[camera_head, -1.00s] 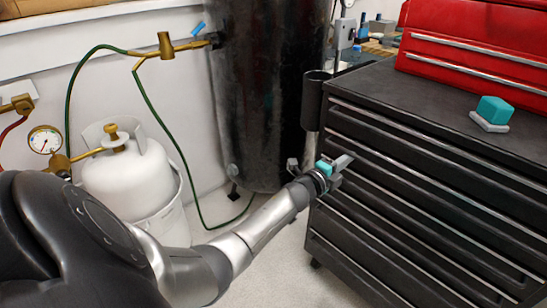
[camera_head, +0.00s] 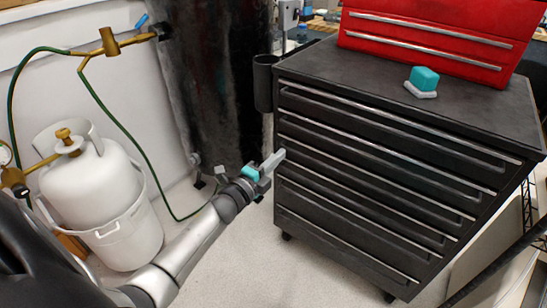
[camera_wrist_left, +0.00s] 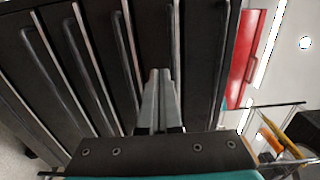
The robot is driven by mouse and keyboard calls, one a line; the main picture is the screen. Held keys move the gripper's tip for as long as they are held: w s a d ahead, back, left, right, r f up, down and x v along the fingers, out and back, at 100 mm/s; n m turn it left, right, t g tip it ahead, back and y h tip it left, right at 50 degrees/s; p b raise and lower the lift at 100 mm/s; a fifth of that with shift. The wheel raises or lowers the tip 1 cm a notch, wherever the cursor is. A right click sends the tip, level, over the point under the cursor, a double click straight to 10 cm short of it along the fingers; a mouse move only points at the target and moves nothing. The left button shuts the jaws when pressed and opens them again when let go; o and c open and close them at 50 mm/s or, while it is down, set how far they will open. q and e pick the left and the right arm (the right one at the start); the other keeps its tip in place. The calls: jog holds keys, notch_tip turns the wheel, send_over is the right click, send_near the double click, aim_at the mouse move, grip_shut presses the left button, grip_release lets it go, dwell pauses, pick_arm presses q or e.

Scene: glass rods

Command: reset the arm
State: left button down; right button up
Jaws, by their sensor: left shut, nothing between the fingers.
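My left arm reaches in from the lower left of the head view. Its gripper (camera_head: 276,158) is in front of the left edge of the black drawer cabinet (camera_head: 350,165). The two grey fingers are together with nothing between them. In the left wrist view the closed fingers (camera_wrist_left: 160,76) point toward the cabinet's drawer fronts (camera_wrist_left: 95,60). I cannot tell whether the fingertips touch the cabinet.
A white gas cylinder (camera_head: 95,185) with a green hose and a dark tank (camera_head: 215,90) stand at the left. Floor (camera_head: 260,265) is clear before the cabinet.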

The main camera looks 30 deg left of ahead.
pick_arm(q)
jog(key=shift+s, duration=0.85)
pick_arm(e)
jog(key=shift+s+d+f, duration=0.25)
jog(key=shift+f, duration=0.2)
